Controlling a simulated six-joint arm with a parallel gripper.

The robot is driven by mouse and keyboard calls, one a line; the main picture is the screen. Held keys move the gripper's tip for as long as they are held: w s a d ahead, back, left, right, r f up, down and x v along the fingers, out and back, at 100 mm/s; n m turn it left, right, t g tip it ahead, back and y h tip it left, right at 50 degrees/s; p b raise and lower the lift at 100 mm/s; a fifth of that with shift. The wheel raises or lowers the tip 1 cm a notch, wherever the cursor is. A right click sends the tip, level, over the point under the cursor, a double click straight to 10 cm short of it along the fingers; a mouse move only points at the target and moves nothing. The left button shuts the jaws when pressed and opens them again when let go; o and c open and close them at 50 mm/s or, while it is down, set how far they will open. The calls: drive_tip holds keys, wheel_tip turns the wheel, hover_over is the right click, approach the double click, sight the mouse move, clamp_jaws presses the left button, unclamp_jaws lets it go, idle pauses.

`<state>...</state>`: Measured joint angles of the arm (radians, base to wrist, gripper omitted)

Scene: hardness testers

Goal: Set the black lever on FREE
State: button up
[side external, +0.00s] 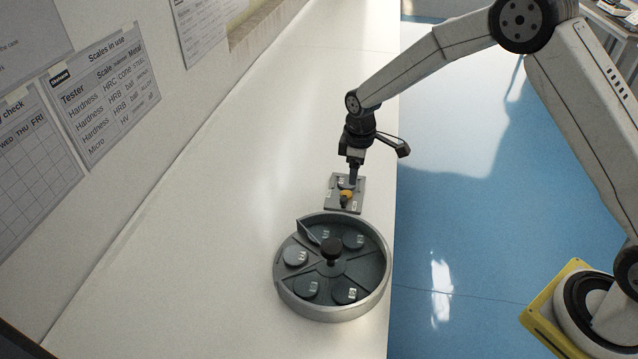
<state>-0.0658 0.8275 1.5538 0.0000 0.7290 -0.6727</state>
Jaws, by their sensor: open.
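A small grey plate (335,206) lies on the white bench just behind the round tray. It carries an orange-yellow part (346,196) and small pale labels too small to read. My gripper (353,181) points down directly over the back of this plate, with its fingertips at or close above it. It is open; I cannot tell whether it touches anything. I cannot make out the black lever or its setting for sure, as the fingers cover part of the plate.
A round grey tray (283,293) stands in front of the plate. It has a black centre knob (331,249) and several labelled discs in its compartments. The bench (200,250) is clear to the left. Its right edge is close to the tray, with blue floor beyond.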

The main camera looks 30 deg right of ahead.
sight(344, 199)
drive_tip(key=shift+w+a+f+n, duration=0.2)
drive_tip(key=shift+w+f+n, duration=0.15)
drive_tip(key=shift+w+f, duration=0.3)
drive_tip(key=shift+w+a+f+n, duration=0.15)
drive_tip(key=shift+w+f+n, duration=0.2)
drive_tip(key=shift+w+f, duration=0.3)
drive_tip(key=shift+s, duration=0.1)
drive_tip(key=shift+f, duration=0.1)
drive_tip(key=shift+f, duration=3.85)
clamp_jaws()
